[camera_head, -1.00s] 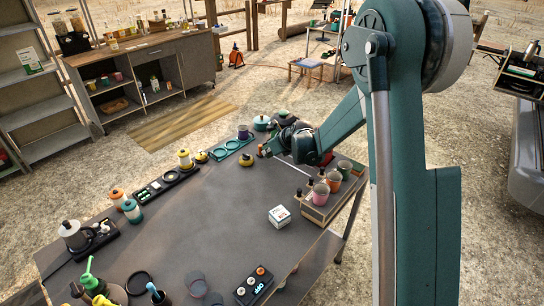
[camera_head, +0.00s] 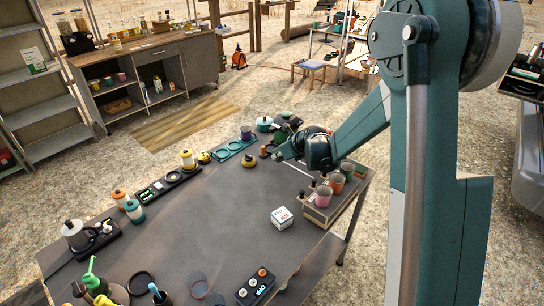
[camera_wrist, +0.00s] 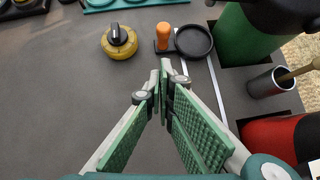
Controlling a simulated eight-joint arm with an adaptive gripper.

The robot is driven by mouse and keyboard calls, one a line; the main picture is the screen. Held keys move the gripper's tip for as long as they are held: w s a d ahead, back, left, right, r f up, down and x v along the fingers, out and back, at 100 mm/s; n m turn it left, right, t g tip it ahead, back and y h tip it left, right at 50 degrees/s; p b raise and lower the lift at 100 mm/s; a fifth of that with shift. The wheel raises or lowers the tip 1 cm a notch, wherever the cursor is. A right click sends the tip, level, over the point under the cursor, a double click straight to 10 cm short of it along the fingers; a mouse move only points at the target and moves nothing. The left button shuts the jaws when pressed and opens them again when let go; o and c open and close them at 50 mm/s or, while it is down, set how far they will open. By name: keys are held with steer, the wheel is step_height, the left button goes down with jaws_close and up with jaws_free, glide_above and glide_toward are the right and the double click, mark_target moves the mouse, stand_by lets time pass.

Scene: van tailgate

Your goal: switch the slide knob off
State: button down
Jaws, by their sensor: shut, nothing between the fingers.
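A small upright orange knob (camera_wrist: 163,33) on a dark base stands near the top middle of the wrist view, beside a round black dish. It also shows in the head view (camera_head: 263,152) near the table's far edge. I cannot tell for certain that it is the slide knob, nor its on or off side. A black panel (camera_head: 255,287) with an orange and two pale knobs lies at the near edge. My gripper (camera_wrist: 165,78) is shut and empty, its tips just short of the orange knob and apart from it in the picture. It shows in the head view (camera_head: 279,157) too.
A yellow dial with a black top (camera_wrist: 120,42) sits left of the orange knob. The black dish (camera_wrist: 194,41) is at its right, with a green container (camera_wrist: 245,40) farther right. A crate with cups (camera_head: 318,215) stands at the table's right edge. The table's middle is clear.

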steer(key=p+v, duration=0.1)
steer(key=v, duration=0.7)
steer(key=shift+r, duration=0.1)
stand_by(0.4)
steer(key=shift+s+r, duration=0.1)
steer(key=s+d+r+n+h, duration=0.1)
steer(key=s+d+r+n, duration=0.1)
steer(key=s+r+n, duration=0.7)
steer(key=s+d+r+n+h, duration=0.25)
steer(key=s+r+n, duration=0.25)
steer(key=s, duration=0.7)
steer(key=s+d+n+h, duration=0.1)
steer(key=s+d+n, duration=0.2)
steer(key=s+n, duration=0.4)
steer(key=s+d+n, duration=0.3)
steer(key=s+n, duration=0.4)
steer(key=s, duration=1)
steer(key=shift+r+n+h, duration=0.35)
steer(key=shift+r+n, duration=0.05)
